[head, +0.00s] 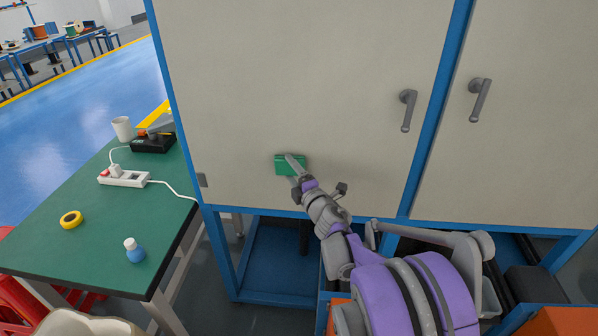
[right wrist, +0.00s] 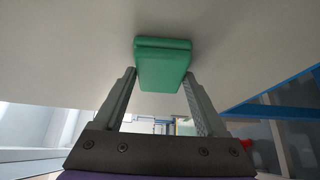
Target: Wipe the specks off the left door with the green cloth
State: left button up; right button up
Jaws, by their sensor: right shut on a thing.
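The left door (head: 300,85) is a large pale panel in a blue frame, with a grey handle near its right edge. The green cloth (head: 284,166) is at the lower middle of this door and appears to touch it. My right gripper (head: 292,163) is shut on the cloth, reaching up from below. In the right wrist view the folded cloth (right wrist: 163,68) sits between the two fingers, against or very near the pale door surface (right wrist: 60,60). I see no specks on the door in either view; some may be hidden behind the cloth. My left gripper is not in view.
A green-topped table (head: 75,255) stands at the left, close to the door's lower left corner. It bears a power strip (head: 123,178), yellow tape (head: 71,219), a blue bottle (head: 134,250), a white cup (head: 122,128) and a black device. The right door (head: 520,130) has its own handle.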

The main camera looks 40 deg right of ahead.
jog(key=shift+w+a+p, duration=0.25)
jog(key=shift+w+a, duration=0.6)
jog(key=shift+w, duration=0.25)
jog(key=shift+w+a+p, duration=0.2)
jog(key=shift+w+a, duration=0.6)
jog(key=shift+w, duration=0.3)
jog(key=shift+s+a, duration=0.35)
jog(key=shift+a, duration=0.15)
jog(key=shift+s+a+p, duration=0.3)
jog(key=shift+s+a, duration=0.45)
jog(key=shift+a, duration=0.2)
jog(key=shift+s+a+p, duration=0.3)
jog(key=shift+s+a, duration=0.45)
jog(key=shift+a, duration=0.15)
jog(key=shift+s+a+p, duration=0.45)
jog(key=shift+s+a, duration=0.5)
jog(key=shift+a, duration=0.2)
